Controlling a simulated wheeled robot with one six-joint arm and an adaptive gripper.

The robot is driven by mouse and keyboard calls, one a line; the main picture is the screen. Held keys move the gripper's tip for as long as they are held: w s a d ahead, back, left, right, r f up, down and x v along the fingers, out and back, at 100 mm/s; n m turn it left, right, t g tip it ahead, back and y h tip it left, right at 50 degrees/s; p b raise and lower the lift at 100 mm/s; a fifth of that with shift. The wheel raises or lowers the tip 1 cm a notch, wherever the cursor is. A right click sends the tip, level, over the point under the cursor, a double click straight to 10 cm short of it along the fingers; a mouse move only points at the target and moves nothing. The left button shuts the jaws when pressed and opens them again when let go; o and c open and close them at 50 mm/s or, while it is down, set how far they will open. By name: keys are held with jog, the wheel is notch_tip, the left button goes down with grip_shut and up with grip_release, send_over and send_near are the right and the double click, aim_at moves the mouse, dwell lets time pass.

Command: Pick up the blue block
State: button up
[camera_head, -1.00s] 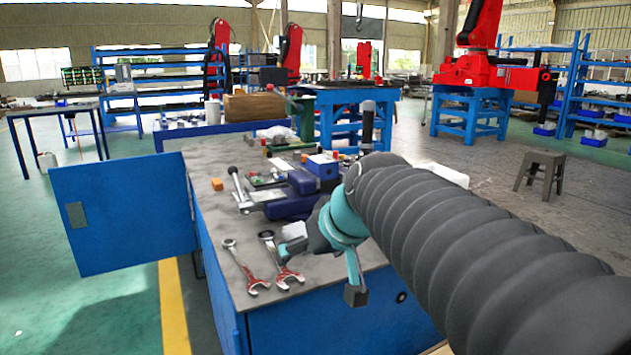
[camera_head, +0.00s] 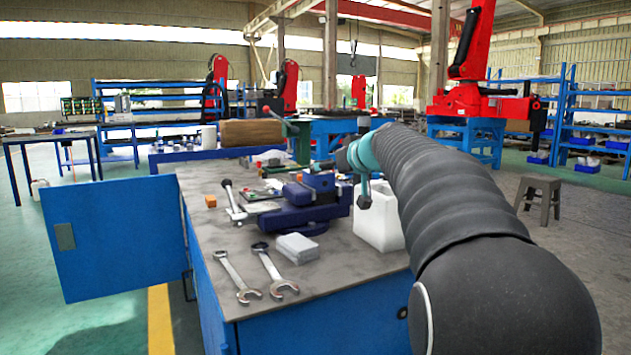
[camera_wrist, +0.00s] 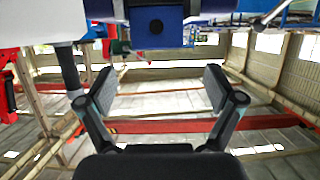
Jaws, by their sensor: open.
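A blue block (camera_head: 319,181) sits on top of the dark blue vise (camera_head: 300,216) on the grey workbench (camera_head: 345,262) in the head view. In the wrist view, which is upside down, a blue boxy part with a dark round spot (camera_wrist: 157,27) shows at the top centre; I cannot tell whether it is the block or part of the vise. My gripper (camera_wrist: 159,88) is open, with nothing between its fingers.
A white container (camera_head: 378,222) stands right of the vise. Two wrenches (camera_head: 270,270) and a light grey box (camera_head: 297,248) lie at the front. A small orange cube (camera_head: 211,201) sits at the left edge. An open blue cabinet door (camera_head: 120,245) sticks out left. A brown box (camera_head: 250,133) is behind.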

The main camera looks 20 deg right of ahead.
jog(key=p+x, duration=0.1)
jog(key=x, duration=0.7)
jog(key=shift+w+d+f, duration=0.1)
jog(key=shift+w+d, duration=0.1)
jog(key=c, duration=1.7)
jog(key=shift+c, duration=0.2)
notch_tip(320, 180, up, 10)
jog(key=p, duration=0.3)
